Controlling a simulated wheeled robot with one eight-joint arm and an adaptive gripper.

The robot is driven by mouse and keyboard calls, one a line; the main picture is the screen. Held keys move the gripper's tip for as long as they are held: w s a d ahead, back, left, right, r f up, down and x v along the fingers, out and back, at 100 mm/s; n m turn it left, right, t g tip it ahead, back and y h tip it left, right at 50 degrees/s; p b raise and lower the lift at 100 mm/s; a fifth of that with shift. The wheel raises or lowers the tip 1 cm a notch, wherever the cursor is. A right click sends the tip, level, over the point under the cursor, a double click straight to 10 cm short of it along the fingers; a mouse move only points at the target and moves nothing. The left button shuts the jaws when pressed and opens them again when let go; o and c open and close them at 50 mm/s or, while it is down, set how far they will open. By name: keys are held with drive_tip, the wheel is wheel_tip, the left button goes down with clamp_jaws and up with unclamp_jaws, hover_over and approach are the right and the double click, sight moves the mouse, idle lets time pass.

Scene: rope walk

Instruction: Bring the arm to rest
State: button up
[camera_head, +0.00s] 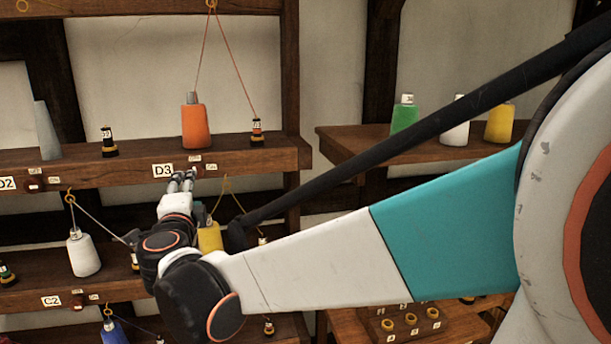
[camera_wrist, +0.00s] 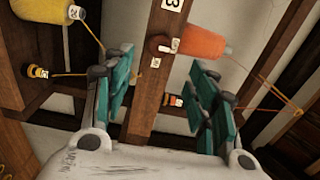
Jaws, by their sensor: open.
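My gripper (camera_head: 182,182) is at the end of my arm, just in front of the shelf edge by the D3 label (camera_head: 162,171). In the wrist view its two teal-padded fingers (camera_wrist: 160,100) stand wide apart with nothing between them. Behind the gap is the shelf board (camera_wrist: 155,75). The orange spool (camera_head: 195,125) stands upright on the shelf above and behind my gripper, apart from it. My arm crosses the right half of the head view and hides part of the lower shelves.
A yellow spool (camera_head: 210,237) stands on the lower shelf close behind my wrist, partly hidden. A white spool (camera_head: 83,252) stands left of it. Threads run up to hooks. A side shelf (camera_head: 345,141) at right holds green (camera_head: 405,118), white and yellow spools.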

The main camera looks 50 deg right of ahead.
drive_tip(key=shift+s, duration=0.15)
drive_tip(key=s+a+f+n+t+y+b, duration=0.1)
drive_tip(key=s+a+f+n+y+b, duration=0.2)
drive_tip(key=a+f+n+y+b, duration=0.45)
drive_tip(key=s+a+f+n+t+y+b, duration=0.15)
drive_tip(key=a+f+n+y+b, duration=0.3)
drive_tip(key=a+n, duration=0.55)
drive_tip(key=s+d+f+n+g+b, duration=0.1)
drive_tip(key=s+f+n+g+b, duration=0.2)
drive_tip(key=s+f, duration=0.6)
drive_tip(key=s+d+f+n+g+h+b, duration=0.1)
drive_tip(key=s+f+n+g+b, duration=0.3)
drive_tip(key=f, duration=1.3)
drive_tip(key=s+d+g+b, duration=0.1)
drive_tip(key=s+g, duration=0.2)
drive_tip(key=s, duration=0.1)
drive_tip(key=shift+s+f, duration=0.2)
drive_tip(key=shift+s, duration=0.2)
drive_tip(key=shift+n, duration=0.25)
